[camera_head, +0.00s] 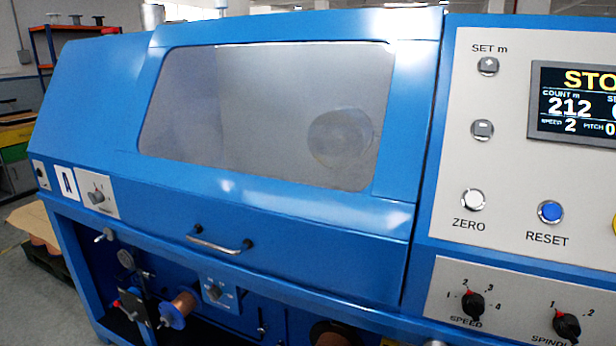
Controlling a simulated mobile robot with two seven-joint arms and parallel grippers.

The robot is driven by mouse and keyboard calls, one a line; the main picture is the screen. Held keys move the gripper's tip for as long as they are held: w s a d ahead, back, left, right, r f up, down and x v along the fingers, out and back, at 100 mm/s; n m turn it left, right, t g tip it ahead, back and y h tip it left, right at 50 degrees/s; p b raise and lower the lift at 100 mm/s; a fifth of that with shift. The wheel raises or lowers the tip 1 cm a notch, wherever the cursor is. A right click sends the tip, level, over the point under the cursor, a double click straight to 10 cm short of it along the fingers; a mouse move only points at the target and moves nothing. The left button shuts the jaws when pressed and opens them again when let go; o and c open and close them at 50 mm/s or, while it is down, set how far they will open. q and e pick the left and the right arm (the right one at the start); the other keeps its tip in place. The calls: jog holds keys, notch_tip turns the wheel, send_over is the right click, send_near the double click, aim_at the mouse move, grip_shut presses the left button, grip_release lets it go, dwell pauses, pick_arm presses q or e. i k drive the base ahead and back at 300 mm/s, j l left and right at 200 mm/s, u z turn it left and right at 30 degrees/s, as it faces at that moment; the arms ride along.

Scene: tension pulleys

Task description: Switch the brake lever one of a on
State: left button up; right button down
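The blue machine (330,245) fills most of the head view. In its lower left opening are a round pulley (127,258), a dark plate (136,306) and a small lever-like part with a red tip (116,303). A light-coloured knob (104,235) sits above them. Neither of my grippers shows.
A closed hood with a window (260,115) and handle (220,245) is above the opening. A copper-coloured spool (180,308) sits beside the dark plate. A control panel (505,185) with buttons, a display and dials is at right. Grey floor (20,285) shows at left.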

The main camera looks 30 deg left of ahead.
aim_at(133, 316)
jog(key=u, duration=3.1)
jog(key=i, duration=4)
